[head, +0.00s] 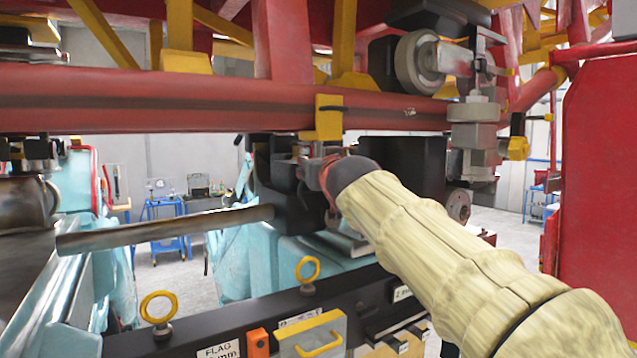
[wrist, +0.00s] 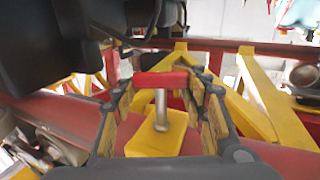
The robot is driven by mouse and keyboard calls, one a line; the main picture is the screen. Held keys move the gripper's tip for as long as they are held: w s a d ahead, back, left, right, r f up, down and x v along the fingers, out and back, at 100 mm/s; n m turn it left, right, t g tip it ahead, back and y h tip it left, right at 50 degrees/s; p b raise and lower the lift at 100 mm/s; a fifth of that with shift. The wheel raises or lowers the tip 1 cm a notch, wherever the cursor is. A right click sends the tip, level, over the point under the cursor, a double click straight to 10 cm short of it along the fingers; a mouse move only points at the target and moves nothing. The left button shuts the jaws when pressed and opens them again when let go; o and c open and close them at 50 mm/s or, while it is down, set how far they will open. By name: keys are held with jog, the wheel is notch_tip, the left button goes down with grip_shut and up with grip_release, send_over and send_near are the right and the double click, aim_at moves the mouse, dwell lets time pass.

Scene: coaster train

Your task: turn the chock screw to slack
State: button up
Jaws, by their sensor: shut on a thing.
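The chock screw (wrist: 160,106) shows in the wrist view as a bare metal shank with a red crossbar handle (wrist: 161,80) at its top. Its lower end meets a yellow block (wrist: 150,141). My gripper (wrist: 166,79) has one finger on each side of the red handle and is shut on it, with the handle lying across between the fingertips. In the head view my gripper (head: 322,176) is below the red tube, close under a yellow clamp (head: 328,118). My wrist hides most of the screw there.
A long red tube (head: 200,103) runs across above my arm. A metal bar (head: 165,229) sticks out to the left. Below are a black beam with yellow eye rings (head: 158,307) and a yellow-handled block (head: 312,338). A red panel (head: 602,180) stands at right.

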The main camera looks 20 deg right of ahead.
jog(key=shift+f+b, duration=0.3)
jog(key=shift+b, duration=0.85)
